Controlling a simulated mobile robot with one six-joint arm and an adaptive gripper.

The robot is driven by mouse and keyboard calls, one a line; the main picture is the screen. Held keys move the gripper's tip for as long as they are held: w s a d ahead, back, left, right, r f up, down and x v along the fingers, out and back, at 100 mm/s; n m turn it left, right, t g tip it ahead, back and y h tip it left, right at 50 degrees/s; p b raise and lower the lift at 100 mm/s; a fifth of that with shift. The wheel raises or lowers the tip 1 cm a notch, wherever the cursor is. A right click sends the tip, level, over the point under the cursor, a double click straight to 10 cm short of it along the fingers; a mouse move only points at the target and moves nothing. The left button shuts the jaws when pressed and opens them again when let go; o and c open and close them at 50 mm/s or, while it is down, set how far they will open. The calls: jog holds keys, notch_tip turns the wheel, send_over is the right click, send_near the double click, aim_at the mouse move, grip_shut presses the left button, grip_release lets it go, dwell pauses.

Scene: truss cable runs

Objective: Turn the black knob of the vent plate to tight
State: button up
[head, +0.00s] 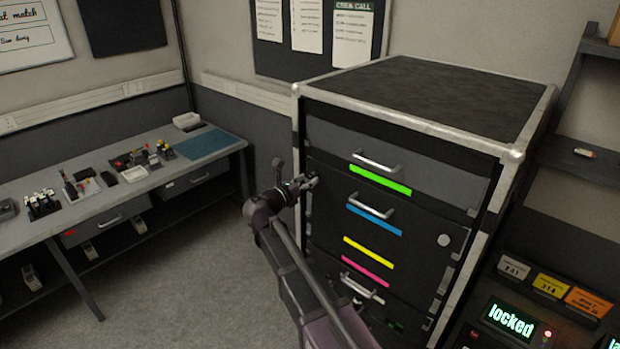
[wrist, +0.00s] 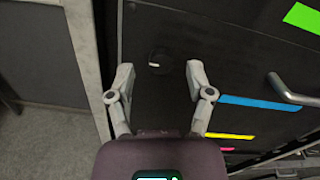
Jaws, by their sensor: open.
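The black knob (wrist: 158,62) shows in the wrist view on the dark front of the case, with a short pale mark on its left part. My gripper (wrist: 160,78) is open, with one grey finger to the left of the knob and one to the right. Neither finger appears to touch it. In the head view my gripper (head: 308,181) is at the left side of the case front and hides the knob. I cannot tell a separate vent plate from the dark front.
The black case (head: 400,135) has silver edges, drawer handles (head: 372,207) and green, blue, yellow and pink strips. A workbench (head: 110,215) with small items stands at the left. A box showing "locked" (head: 512,320) is at the lower right. Open floor lies between bench and case.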

jog(key=shift+x, duration=0.9)
jog(key=shift+c, duration=0.2)
grip_shut()
